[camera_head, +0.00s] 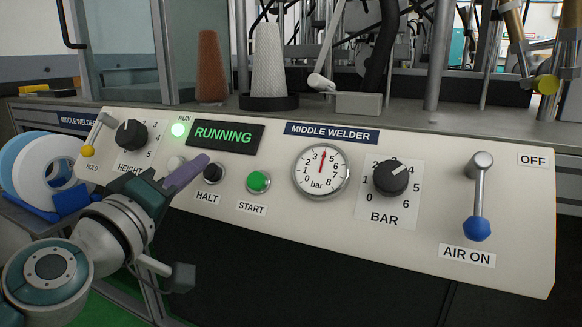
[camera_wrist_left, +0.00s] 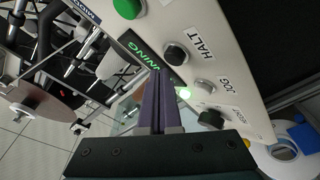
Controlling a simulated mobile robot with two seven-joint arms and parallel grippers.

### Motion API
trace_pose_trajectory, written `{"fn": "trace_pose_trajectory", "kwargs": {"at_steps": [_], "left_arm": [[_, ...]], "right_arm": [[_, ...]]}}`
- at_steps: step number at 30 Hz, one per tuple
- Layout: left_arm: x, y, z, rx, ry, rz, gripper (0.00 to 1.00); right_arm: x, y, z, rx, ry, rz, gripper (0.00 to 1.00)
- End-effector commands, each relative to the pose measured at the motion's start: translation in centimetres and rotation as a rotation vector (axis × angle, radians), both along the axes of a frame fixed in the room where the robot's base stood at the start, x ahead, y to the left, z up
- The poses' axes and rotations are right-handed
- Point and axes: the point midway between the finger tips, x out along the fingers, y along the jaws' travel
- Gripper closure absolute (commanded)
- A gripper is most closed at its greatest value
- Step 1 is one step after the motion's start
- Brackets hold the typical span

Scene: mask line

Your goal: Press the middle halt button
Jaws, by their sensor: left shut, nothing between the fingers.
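The black halt button (camera_head: 212,173) sits on the cream panel above the HALT label, left of the green start button (camera_head: 258,181). It also shows in the wrist view (camera_wrist_left: 176,54), uncovered and lying just past the fingertips. My left gripper (camera_head: 203,160) is shut and empty, its purple fingers at the upper left of the halt button in the head view. In the wrist view its fingertips (camera_wrist_left: 166,74) end short of the button, with a gap in the picture; I cannot tell its depth. The display (camera_head: 222,135) reads RUNNING. My right gripper is out of view.
The panel also bears a grey jog button (camera_head: 176,164), a height knob (camera_head: 131,134), a pressure gauge (camera_head: 321,171), a BAR knob (camera_head: 391,178) and a blue-tipped air lever (camera_head: 478,200). A lit green run lamp (camera_head: 179,129) is beside the display. White rolls (camera_head: 40,165) stand at left.

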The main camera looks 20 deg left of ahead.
Motion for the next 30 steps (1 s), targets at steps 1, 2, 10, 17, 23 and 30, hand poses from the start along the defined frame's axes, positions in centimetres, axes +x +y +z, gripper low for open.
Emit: {"fn": "trace_pose_trajectory", "kwargs": {"at_steps": [1,2,10,17,23,30], "left_arm": [[0.0,0.0,0.0,0.0,0.0,0.0,1.0],[0.0,0.0,0.0,0.0,0.0,0.0,1.0],[0.0,0.0,0.0,0.0,0.0,0.0,1.0],[0.13,-0.01,-0.15,0.0,0.0,0.0,1.0],[0.62,-0.06,-0.61,0.001,0.0,0.0,1.0],[0.66,-0.06,-0.54,0.0,0.0,0.0,1.0]], "right_arm": [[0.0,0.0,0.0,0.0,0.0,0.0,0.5],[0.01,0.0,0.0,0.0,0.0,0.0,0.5],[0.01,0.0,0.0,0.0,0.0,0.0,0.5],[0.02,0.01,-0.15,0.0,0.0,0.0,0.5],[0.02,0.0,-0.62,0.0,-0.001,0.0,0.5],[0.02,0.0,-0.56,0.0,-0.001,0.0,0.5]]}}
